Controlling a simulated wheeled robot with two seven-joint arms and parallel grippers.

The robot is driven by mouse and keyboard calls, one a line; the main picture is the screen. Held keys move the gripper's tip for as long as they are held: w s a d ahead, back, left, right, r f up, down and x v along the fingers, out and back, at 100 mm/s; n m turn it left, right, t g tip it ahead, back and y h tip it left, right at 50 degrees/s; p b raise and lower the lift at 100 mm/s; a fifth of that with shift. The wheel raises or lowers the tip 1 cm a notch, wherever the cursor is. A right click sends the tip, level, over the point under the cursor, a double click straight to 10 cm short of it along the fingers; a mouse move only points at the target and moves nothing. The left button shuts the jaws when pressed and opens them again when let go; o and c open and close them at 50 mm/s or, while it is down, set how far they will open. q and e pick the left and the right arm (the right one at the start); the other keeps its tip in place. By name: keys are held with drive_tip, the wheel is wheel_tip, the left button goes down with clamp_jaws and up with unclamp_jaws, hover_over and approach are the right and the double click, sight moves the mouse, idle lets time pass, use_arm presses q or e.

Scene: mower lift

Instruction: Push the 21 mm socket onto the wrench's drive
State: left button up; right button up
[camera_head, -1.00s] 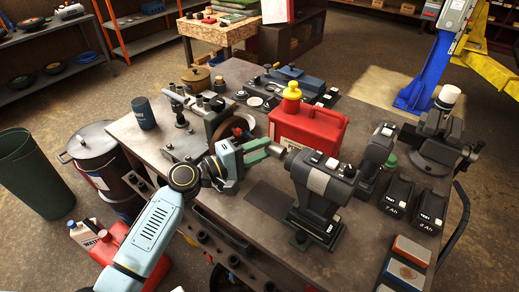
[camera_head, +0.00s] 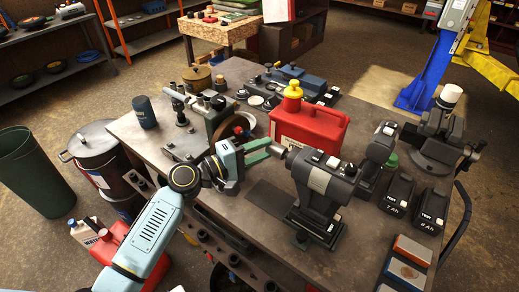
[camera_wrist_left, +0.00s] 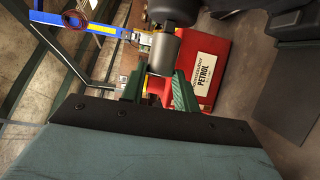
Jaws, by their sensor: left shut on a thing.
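The wrench (camera_head: 322,185) is a dark power tool standing upright on the workbench, its nose pointing left toward my left gripper. My left gripper (camera_head: 278,150) has green fingers and is shut on the grey metal socket (camera_wrist_left: 163,54), in line with the wrench's nose. In the left wrist view the socket sits at the tips of the fingers (camera_wrist_left: 160,82), with the wrench's dark nose (camera_wrist_left: 175,12) right behind it. My right gripper is out of view.
A red petrol can (camera_head: 310,128) with a yellow cap stands just behind the socket. A second power tool (camera_head: 376,158) and battery packs (camera_head: 398,193) are to the right. A bench grinder-like machine (camera_head: 205,118) stands left of the gripper.

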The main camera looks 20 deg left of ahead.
use_arm(q)
drive_tip(key=shift+s+d, duration=0.25)
drive_tip(key=shift+d, duration=0.45)
idle(1.2)
drive_tip(key=o, duration=1.1)
